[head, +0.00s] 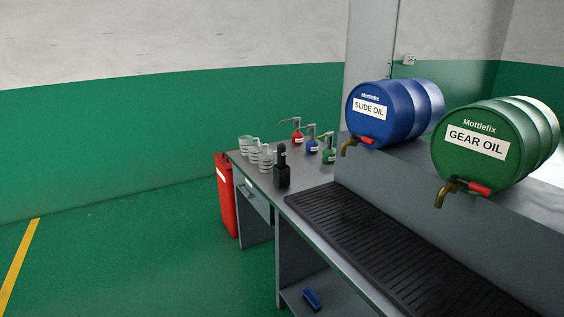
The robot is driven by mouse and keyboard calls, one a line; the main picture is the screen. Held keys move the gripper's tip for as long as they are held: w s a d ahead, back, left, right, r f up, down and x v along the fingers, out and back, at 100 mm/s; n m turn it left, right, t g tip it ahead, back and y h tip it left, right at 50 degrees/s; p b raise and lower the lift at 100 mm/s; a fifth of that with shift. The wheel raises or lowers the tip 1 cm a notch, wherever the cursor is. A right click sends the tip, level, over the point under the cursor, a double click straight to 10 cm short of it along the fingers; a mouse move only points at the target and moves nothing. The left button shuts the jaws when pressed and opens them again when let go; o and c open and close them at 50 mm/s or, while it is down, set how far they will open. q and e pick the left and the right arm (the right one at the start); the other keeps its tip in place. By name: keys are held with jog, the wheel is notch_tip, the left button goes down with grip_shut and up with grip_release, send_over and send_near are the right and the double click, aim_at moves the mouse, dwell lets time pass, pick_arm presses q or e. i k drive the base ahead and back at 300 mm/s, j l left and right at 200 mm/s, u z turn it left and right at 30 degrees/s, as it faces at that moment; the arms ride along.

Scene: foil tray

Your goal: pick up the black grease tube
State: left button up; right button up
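A small black upright item (282,159), which looks like the black grease tube, stands in or just behind a square black holder (282,178) on the grey bench top. It is too small to tell for certain. The holder is near the bench's left front edge. Neither of my grippers is in view.
Clear jugs (252,154) stand left of the holder. Red, blue and green oil cans (312,141) stand behind it. A black drip grate (370,240) lies below a blue drum (392,110) and a green drum (490,150). A red container (226,195) stands left; green floor (130,260) is open.

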aim_at(281, 147)
jog(key=i+j, duration=0.15)
jog(key=i, duration=0.3)
jog(key=i+j, duration=0.15)
jog(key=i, duration=0.3)
jog(key=z, duration=0.05)
